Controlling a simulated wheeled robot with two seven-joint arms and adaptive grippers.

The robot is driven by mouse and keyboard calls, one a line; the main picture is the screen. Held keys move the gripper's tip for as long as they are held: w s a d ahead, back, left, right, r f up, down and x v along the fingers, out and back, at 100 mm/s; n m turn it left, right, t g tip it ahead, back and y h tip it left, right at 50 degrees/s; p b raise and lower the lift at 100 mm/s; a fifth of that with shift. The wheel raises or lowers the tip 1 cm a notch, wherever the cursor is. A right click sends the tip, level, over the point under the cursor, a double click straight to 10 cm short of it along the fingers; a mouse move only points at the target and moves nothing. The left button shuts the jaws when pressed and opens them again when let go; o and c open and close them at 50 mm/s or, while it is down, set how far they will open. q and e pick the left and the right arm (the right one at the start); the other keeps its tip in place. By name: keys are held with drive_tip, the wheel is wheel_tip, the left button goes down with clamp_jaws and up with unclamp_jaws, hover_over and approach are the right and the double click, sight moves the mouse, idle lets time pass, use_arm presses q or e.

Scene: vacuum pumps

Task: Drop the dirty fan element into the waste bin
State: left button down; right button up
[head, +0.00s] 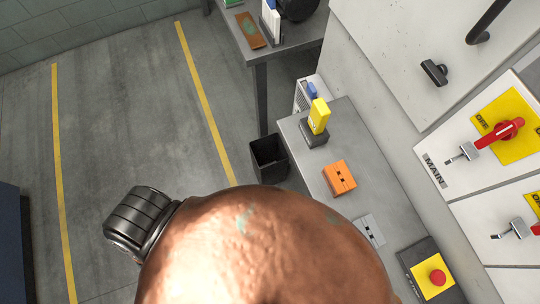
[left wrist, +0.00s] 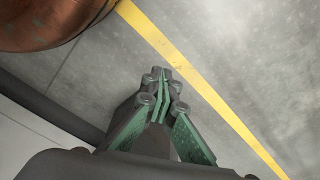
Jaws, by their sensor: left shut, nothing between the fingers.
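The waste bin (head: 269,172) is a black, open-topped bin on the floor, at the left end of the grey bench. The part of its inside that shows is dark. I cannot pick out the dirty fan element in either view. My left gripper (left wrist: 160,80) has green and grey fingers that meet at the tips over bare floor, with nothing between them. It does not show in the head view. My right gripper is in neither view. A large copper-brown rounded surface fills the bottom of the head view and hides what lies behind it.
The grey bench (head: 298,137) carries a yellow block on a dark base (head: 318,116), an orange block (head: 339,178) and a red emergency button (head: 437,277). A white panel with red switches (head: 505,130) stands at right. A far table (head: 280,45) holds several items. The left floor is clear.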

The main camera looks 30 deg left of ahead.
use_arm(q)
drive_tip(key=w+d+r+m+h, duration=0.15)
drive_tip(key=w+d+r, duration=0.35)
drive_tip(key=w, duration=0.5)
drive_tip(key=w+d+r+m+h, duration=0.1)
drive_tip(key=w+d+r+m, duration=0.3)
drive_tip(key=w, duration=0.5)
drive_tip(key=w+d+r+m+h, duration=0.1)
drive_tip(key=w+d+r, duration=0.55)
drive_tip(key=w, duration=0.35)
drive_tip(key=w+a+r+m+g+y, duration=0.25)
drive_tip(key=w+a+r+y, duration=0.2)
drive_tip(key=a+r, duration=0.55)
wheel_tip(320, 180, down, 7)
drive_tip(key=a+b, duration=0.1)
drive_tip(key=b, duration=0.4)
drive_tip(key=shift+w+a+r+t+h, duration=0.2)
drive_tip(key=shift+w+a+t+h, duration=0.15)
drive_tip(key=shift+h, duration=0.05)
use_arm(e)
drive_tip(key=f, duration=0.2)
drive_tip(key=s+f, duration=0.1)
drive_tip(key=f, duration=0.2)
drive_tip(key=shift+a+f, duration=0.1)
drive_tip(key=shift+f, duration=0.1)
use_arm(q)
drive_tip(key=c, duration=2.6)
unclamp_jaws()
drive_tip(key=shift+c, duration=0.2)
